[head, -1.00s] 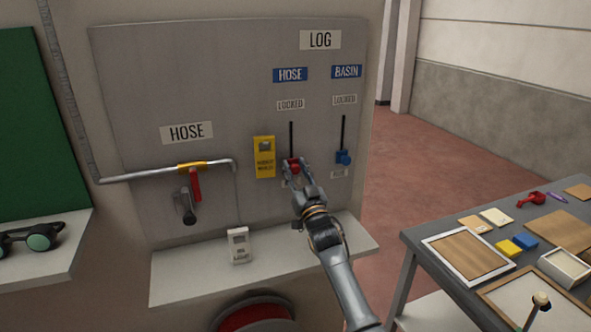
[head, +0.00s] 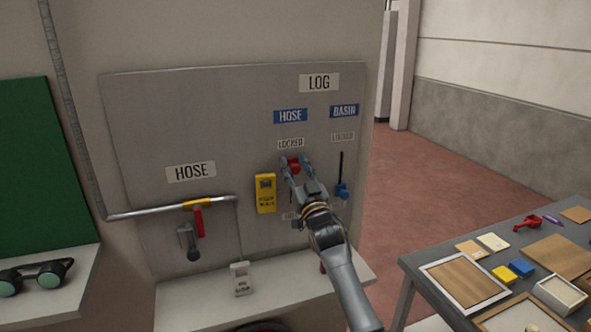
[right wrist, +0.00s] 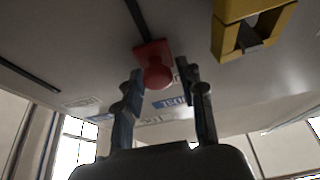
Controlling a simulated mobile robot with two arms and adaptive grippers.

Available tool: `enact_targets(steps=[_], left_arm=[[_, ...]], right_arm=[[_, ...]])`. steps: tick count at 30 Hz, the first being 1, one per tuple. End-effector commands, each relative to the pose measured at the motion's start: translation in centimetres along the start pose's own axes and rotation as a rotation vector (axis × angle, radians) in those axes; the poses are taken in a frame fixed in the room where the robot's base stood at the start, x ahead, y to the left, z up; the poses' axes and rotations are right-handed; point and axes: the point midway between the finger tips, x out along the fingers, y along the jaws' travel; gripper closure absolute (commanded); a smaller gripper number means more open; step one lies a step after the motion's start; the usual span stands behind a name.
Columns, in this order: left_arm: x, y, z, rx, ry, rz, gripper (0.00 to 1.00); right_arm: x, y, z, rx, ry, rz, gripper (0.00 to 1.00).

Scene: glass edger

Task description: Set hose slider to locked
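The hose slider is a red knob (head: 293,164) on the grey panel (head: 140,110). It sits high in its slot, just below the upper LOCKED label (head: 291,143) under the blue HOSE plate (head: 290,116). My right gripper (head: 292,168) is at the knob. In the right wrist view, the red knob (right wrist: 157,72) sits between the two fingertips, which close in on its sides. The slot (right wrist: 137,18) runs away from the knob there. In the head view my gripper and forearm hide most of this slot. My left gripper is not in view.
The blue basin slider (head: 342,191) stands low in its slot to the right. A yellow tag box (head: 265,193) is close left of my gripper. A cluttered table (head: 420,277) stands right.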

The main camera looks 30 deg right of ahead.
Motion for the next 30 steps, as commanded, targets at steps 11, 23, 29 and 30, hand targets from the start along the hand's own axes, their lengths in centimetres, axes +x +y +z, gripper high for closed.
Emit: enact_targets(steps=[11,23,29,30], left_arm=[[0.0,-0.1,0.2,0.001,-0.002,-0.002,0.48],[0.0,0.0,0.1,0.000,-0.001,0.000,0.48],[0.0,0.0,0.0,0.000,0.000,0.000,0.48],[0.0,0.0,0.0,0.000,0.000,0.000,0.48]], right_arm=[[-0.3,0.0,0.2,0.000,-0.005,0.000,0.51],[-7.3,0.0,0.3,0.000,-0.007,0.000,0.51],[-10.7,0.0,0.2,0.000,-0.005,0.000,0.51],[-11.1,0.0,0.2,0.000,-0.004,0.000,0.51]])
